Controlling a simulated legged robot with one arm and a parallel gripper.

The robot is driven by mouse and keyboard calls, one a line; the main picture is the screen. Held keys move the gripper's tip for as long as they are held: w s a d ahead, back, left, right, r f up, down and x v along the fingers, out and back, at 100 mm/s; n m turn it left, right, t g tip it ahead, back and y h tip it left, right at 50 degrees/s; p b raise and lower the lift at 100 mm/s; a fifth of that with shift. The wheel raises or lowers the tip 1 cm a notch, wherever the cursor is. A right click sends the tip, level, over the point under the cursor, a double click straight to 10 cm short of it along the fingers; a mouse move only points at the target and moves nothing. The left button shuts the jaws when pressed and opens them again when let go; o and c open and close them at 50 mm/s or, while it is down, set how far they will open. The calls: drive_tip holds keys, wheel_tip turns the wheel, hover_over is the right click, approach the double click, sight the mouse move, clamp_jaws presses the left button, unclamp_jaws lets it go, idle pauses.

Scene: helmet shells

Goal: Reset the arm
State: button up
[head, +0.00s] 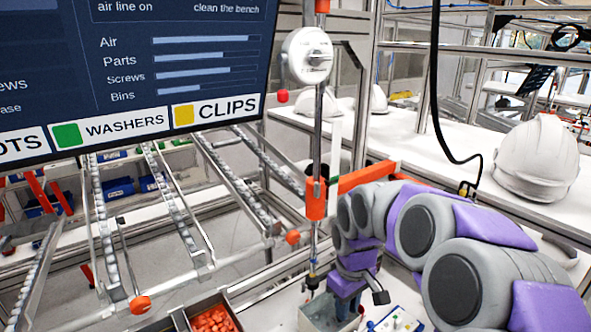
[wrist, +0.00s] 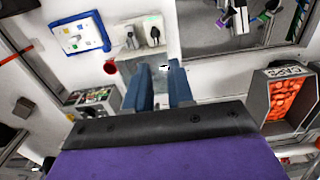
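My arm (head: 430,240), grey and purple, reaches from the lower right of the head view and bends down. My gripper (head: 346,303) points down at a grey open-topped box (head: 312,320) on the white bench. In the wrist view, the two blue fingers of my gripper (wrist: 160,75) stand apart with a gap between them. I see nothing clearly held. A small dark and white item (wrist: 165,67) shows near the fingertips; I cannot tell what it is. The fingertips overlap the grey box, and their depth in it is unclear.
A bin of orange-red parts (head: 212,320) stands left of my gripper; an orange-filled caps bin (wrist: 285,97) shows at right in the wrist view. A blue-edged panel (wrist: 76,36) lies nearby. A vertical pole (head: 318,130) and screen (head: 130,60) stand close. White helmet shells (head: 537,158) sit behind.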

drive_tip(key=s+f+m+b, duration=0.3)
drive_tip(key=s+f+b, duration=0.1)
drive_tip(key=s, duration=1.1)
drive_tip(key=s+f+m+g+b, duration=0.1)
drive_tip(key=s+f+m+b, duration=0.2)
drive_tip(key=s, duration=1.2)
drive_tip(key=shift+s+d+f+m+g+b, duration=0.2)
drive_tip(key=shift+s+f+m+g+b, duration=0.2)
drive_tip(key=shift+b, duration=0.25)
